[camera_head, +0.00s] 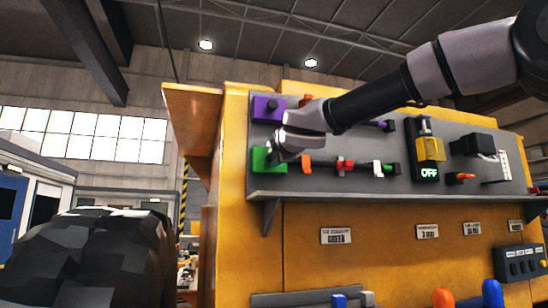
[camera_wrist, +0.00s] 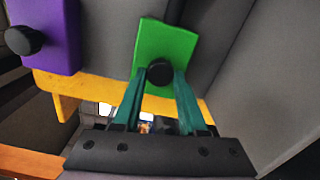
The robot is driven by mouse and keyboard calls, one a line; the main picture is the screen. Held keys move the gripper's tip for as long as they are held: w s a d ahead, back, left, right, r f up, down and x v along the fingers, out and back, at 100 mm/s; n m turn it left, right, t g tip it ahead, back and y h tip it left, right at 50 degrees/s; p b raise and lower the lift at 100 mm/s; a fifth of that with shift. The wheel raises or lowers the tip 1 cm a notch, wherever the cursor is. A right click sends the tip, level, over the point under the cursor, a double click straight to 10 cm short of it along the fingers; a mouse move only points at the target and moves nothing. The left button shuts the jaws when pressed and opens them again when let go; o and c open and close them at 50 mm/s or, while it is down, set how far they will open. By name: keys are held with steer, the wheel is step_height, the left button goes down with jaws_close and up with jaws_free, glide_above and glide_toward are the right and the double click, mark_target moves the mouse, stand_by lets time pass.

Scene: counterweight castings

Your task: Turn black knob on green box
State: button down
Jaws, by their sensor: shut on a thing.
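The green box (camera_head: 259,159) is mounted at the left end of the grey panel in the head view, and it also shows in the wrist view (camera_wrist: 165,42). Its round black knob (camera_wrist: 160,72) sits between my fingertips in the wrist view. My gripper (camera_wrist: 160,76) has its two teal fingers at either side of the knob, shut on it. In the head view my gripper (camera_head: 276,157) reaches the green box from the right and hides part of it and the knob.
A purple box (camera_head: 264,108) with its own black knob (camera_wrist: 24,41) is close above the green one. Red and white sliders, a yellow switch (camera_head: 430,149) with an OFF display and other controls lie further right. A grey ledge (camera_head: 390,196) runs below.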

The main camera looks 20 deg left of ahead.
steer(key=m, duration=1.2)
stand_by(0.5)
steer(key=shift+c, duration=2.2)
jaws_free()
steer(key=shift+d+r, duration=0.1)
